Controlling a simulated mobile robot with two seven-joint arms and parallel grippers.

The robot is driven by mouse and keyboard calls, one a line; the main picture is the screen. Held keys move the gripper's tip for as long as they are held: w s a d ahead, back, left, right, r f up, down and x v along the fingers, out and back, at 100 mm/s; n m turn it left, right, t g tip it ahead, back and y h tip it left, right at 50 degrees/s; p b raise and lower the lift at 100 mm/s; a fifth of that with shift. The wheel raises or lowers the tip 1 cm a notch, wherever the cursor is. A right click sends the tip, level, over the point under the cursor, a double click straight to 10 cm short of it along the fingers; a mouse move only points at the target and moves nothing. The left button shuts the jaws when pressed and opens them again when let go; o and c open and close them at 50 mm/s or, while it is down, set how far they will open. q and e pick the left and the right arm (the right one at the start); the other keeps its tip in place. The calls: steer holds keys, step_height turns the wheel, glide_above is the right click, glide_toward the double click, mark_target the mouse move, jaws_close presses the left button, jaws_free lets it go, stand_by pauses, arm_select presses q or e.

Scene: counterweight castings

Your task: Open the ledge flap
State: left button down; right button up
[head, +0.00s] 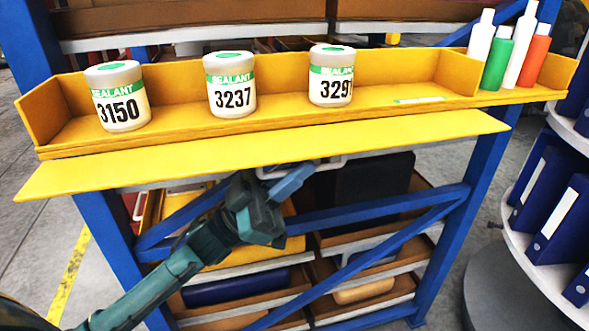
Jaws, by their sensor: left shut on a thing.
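The ledge flap (400,136) is a long yellow panel along the front of the yellow ledge (185,101). It reaches outward and down from the ledge's front edge, with its broad face showing. A pale handle (331,164) shows just under the flap's lower edge, near the middle. My left gripper (290,182) reaches up from below, shut on the handle; its fingers partly hide it. Three sealant jars stand upright on the ledge: 3150 (119,98), 3237 (231,86) and one whose number is partly turned away (331,77). My right gripper is out of view.
Several white, green and orange bottles (497,59) stand in the ledge's right compartment. A green-and-white label (419,100) lies on the ledge. Blue rack posts and braces (380,262) and lower bins surround my left arm. A round shelf with blue binders (560,222) stands at right.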

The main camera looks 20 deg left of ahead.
mark_target(301, 156)
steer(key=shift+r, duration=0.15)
